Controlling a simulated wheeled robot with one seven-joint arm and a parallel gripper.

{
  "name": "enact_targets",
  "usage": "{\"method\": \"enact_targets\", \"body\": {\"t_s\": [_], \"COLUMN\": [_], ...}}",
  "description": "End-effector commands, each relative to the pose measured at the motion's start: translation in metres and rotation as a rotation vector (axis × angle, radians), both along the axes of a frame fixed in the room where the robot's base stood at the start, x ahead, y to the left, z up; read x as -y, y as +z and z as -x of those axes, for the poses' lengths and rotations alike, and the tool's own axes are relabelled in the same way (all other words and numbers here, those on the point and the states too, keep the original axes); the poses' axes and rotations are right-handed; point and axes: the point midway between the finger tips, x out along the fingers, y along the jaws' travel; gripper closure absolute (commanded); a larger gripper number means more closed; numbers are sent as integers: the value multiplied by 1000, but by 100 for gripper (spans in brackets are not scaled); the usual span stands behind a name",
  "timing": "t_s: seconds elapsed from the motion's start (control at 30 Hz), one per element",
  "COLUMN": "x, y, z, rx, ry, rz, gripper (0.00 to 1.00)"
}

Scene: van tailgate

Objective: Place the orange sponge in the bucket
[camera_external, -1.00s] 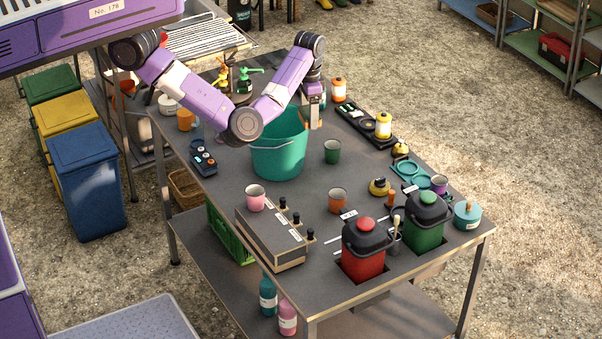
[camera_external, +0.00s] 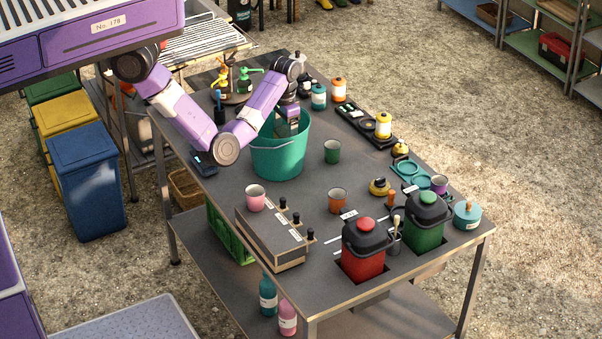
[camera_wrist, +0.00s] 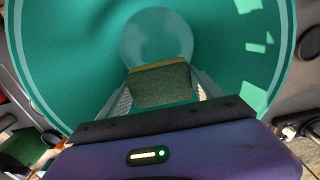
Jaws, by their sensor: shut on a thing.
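The teal bucket (camera_external: 278,160) stands upright on the dark table, and its inside wall (camera_wrist: 60,60) fills most of the wrist view. My gripper (camera_wrist: 160,92) points down into the bucket's mouth and is shut on the sponge (camera_wrist: 160,84). The sponge shows a speckled olive-green face with a tan-orange edge between the two fingers. It is inside the bucket's opening, and the round bottom shows beyond it. Whether it touches the bottom I cannot tell.
A green cup (camera_external: 332,151) stands just right of the bucket. A teal-labelled jar (camera_external: 319,97) and an orange lantern-like jar (camera_external: 339,89) stand behind it. A bottle tray (camera_external: 238,96) is at the back left. The table in front of the bucket is partly clear.

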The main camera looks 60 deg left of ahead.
Motion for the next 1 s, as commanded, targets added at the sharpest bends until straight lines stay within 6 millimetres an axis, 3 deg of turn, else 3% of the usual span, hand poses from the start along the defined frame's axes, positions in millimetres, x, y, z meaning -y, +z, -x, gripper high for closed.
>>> {"method": "enact_targets", "body": {"t_s": [0.03, 0.1, 0.37, 0.63, 1.0], "x": [-1, -1, 0, 1, 0], "y": [-18, -28, -44, -79, -85], "z": [1, 0, 0, 0, 0], "rx": [-2, -1, -1, -2, 0], "ry": [-1, 0, -2, -1, -1], "rz": [-2, -2, -1, 1, 0], "gripper": [67, 67, 67, 67, 67]}}
